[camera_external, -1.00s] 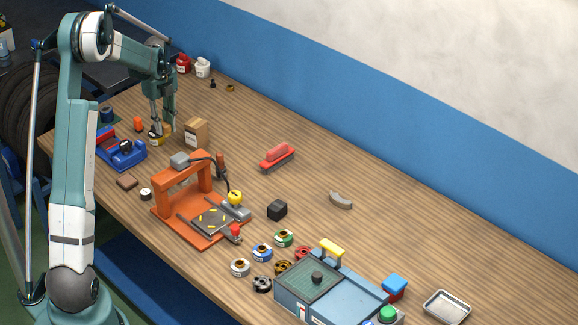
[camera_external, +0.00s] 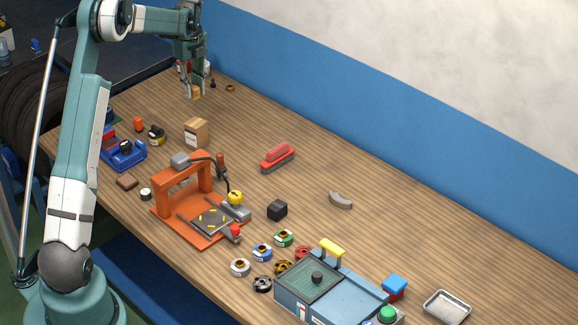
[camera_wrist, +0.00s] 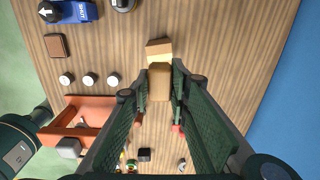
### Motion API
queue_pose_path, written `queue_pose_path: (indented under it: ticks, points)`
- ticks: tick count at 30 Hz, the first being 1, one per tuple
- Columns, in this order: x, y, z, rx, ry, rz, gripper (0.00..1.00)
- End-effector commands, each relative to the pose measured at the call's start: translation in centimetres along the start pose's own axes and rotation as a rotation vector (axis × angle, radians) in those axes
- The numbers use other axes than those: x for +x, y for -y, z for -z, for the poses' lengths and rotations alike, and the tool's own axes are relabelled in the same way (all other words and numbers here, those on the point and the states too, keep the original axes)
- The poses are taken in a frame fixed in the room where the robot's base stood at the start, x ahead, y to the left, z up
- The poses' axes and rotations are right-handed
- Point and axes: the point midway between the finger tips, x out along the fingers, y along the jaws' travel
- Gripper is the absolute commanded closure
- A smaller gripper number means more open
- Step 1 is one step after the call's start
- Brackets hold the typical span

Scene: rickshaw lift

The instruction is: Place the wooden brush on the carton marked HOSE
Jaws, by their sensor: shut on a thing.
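My gripper (camera_external: 194,87) is shut on a tan wooden block, which I take as the wooden brush (camera_external: 195,95). I hold it raised above the far-left part of the bench. In the wrist view the brush (camera_wrist: 159,84) sits between the fingertips; its bristles cannot be made out. The small cardboard carton (camera_external: 196,133) stands upright on the bench, below the gripper in the external picture, with a pale label too small to read. In the wrist view the carton (camera_wrist: 158,49) shows just beyond the brush, partly hidden by it.
An orange press frame (camera_external: 190,190) stands in front of the carton. A blue vise-like tool (camera_external: 124,154) and a black-and-yellow item (camera_external: 157,135) are to its left. A red-handled brush-like thing (camera_external: 278,156) lies to the right. Bench between carton and blue wall is mostly clear.

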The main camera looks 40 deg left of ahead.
Motion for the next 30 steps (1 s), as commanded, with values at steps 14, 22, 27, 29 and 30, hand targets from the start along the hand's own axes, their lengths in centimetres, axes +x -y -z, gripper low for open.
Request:
queue_pose_path:
  ticks: [14, 22, 27, 29, 30]
  points:
    - [1.8, -0.1, 0.0, 0.000, 0.000, 0.000, 0.93]
    - [5.3, -0.1, 0.0, 0.000, 0.000, 0.000, 0.93]
    - [6.3, 0.0, 0.0, 0.000, 0.000, 0.000, 0.93]
    - [6.3, 0.0, 0.0, 0.000, 0.000, 0.000, 0.93]
    - [6.3, -0.1, 0.0, 0.000, 0.000, 0.000, 0.93]
